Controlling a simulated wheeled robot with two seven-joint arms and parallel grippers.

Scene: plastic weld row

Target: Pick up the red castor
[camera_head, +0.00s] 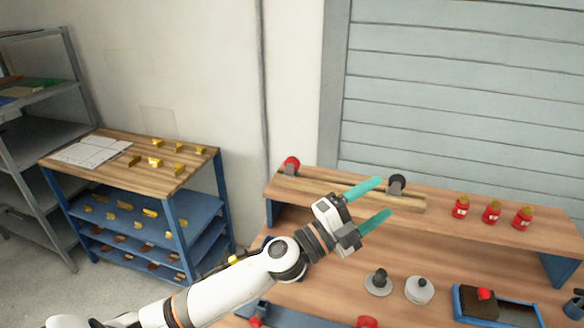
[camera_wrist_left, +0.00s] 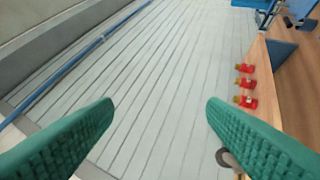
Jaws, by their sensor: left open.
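The red castor (camera_head: 291,166), a red wheel on a grey bracket, stands at the left end of the raised wooden shelf in the head view. A black castor (camera_head: 397,183) stands farther right on the same shelf. My left gripper (camera_head: 385,198) is open and empty, in front of the shelf, right of the red castor and close to the black one in the picture. In the left wrist view the green fingers (camera_wrist_left: 160,110) are spread wide. A castor (camera_wrist_left: 225,157) there is partly hidden by the right finger. The red castor does not show in that view.
Several red bottles (camera_head: 492,212) stand on the shelf's right part. A dark knob on a disc (camera_head: 378,282), a pale round lidded piece (camera_head: 419,289) and a blue tray (camera_head: 519,313) are on the bench below. A side rack (camera_head: 130,185) with yellow pieces stands at left.

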